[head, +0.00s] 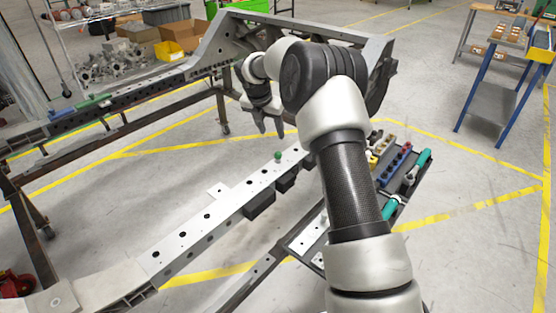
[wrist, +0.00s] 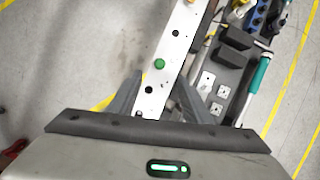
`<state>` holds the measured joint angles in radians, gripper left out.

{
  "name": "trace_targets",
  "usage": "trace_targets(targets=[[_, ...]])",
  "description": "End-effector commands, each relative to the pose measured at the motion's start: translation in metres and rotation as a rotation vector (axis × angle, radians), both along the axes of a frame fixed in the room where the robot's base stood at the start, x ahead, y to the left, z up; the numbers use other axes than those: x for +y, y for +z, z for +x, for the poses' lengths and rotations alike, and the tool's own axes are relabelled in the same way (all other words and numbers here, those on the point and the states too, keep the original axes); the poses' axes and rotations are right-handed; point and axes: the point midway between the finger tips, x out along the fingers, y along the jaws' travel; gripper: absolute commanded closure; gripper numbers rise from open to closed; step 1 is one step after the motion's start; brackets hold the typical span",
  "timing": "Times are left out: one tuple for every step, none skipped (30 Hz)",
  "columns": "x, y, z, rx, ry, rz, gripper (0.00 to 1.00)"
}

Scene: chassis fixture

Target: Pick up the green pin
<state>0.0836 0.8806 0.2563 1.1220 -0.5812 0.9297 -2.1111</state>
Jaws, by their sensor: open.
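The green pin (head: 278,155) stands on the near grey chassis rail (head: 232,200), toward its far end. In the wrist view the green pin (wrist: 159,64) shows from above as a round green head on the rail (wrist: 160,88), beyond my fingertips. My gripper (head: 270,130) is open and empty, above and a little to the left of the pin in the head view. In the wrist view its two dark fingers (wrist: 158,88) lie on either side of the rail. The pin is not between the fingertips in the head view.
A tool tray (head: 312,236) with green-handled tools (head: 423,160) and a blue block (head: 394,166) lies right of the rail, partly behind my arm. The far chassis rail (head: 130,100) stands at the back left. A blue-legged cart (head: 490,92) is at the right.

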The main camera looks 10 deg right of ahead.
Motion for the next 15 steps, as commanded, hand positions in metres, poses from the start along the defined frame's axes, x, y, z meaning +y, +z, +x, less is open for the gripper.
trace_targets(targets=[[-0.003,-0.015,0.003,0.004,-0.002,0.0,0.55],[-0.005,-0.021,0.005,0.004,-0.002,0.0,0.55],[-0.007,-0.029,0.008,0.002,-0.003,0.0,0.55],[-0.009,-0.036,0.01,0.002,-0.003,0.0,0.55],[-0.01,-0.042,0.012,0.002,-0.003,0.0,0.55],[-0.012,-0.049,0.014,0.002,-0.004,0.001,0.55],[-0.014,-0.055,0.016,0.003,-0.004,0.001,0.55],[-0.015,-0.06,0.018,0.002,-0.004,0.001,0.55],[-0.017,-0.067,0.02,0.002,-0.004,0.001,0.55],[-0.018,-0.071,0.021,0.002,-0.004,0.001,0.55],[-0.019,-0.074,0.023,0.0,-0.004,0.001,0.55],[-0.02,-0.078,0.024,-0.001,-0.004,0.001,0.55],[-0.021,-0.08,0.025,-0.001,-0.004,0.001,0.55],[-0.021,-0.082,0.026,-0.001,-0.004,0.001,0.55],[-0.022,-0.083,0.026,-0.001,-0.004,0.001,0.55]])
